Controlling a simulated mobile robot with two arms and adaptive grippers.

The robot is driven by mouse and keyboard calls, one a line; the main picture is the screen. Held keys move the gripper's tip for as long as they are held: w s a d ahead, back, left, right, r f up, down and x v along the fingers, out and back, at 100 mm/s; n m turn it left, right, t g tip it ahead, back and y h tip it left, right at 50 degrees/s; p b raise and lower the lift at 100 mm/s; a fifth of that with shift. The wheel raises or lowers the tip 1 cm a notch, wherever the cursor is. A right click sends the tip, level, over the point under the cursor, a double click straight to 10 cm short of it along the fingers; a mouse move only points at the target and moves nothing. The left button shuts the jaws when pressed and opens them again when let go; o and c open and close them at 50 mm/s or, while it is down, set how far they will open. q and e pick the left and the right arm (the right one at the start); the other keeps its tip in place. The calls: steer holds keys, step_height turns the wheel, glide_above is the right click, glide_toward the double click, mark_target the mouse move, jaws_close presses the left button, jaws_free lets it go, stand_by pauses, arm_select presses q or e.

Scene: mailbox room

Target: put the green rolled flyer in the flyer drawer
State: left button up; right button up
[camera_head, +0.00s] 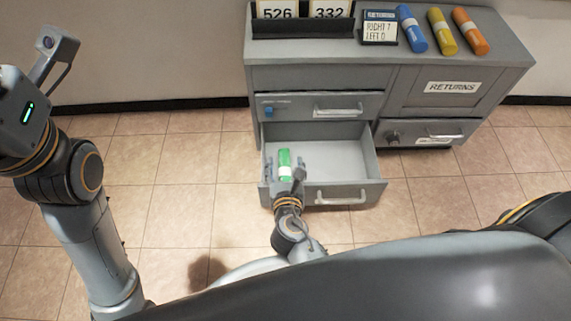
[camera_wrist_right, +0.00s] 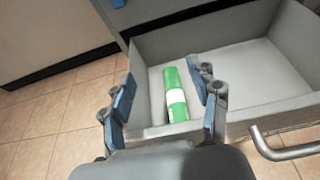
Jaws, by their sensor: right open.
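The green rolled flyer (camera_head: 285,165), with a white band, lies in the left part of the open drawer (camera_head: 350,163). It also shows in the right wrist view (camera_wrist_right: 174,84), inside the drawer near its left wall. My right gripper (camera_head: 284,167) is at the drawer's front left. In the right wrist view its blue-padded fingers (camera_wrist_right: 160,84) are spread apart, one on each side of the flyer, with gaps beside it. The flyer's near end is partly hidden by the gripper in the head view. My left arm shows at the left, its fingers out of the picture.
Blue (camera_head: 412,29), yellow (camera_head: 442,31) and orange (camera_head: 469,31) rolls lie on the cabinet top (camera_head: 350,50), beside a small sign (camera_head: 380,27) and numbered cards (camera_head: 304,10). A closed drawer (camera_head: 335,105) is above the open one. The tiled floor (camera_head: 180,210) left of the drawer is clear.

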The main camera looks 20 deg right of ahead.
steer(key=v, duration=1.2)
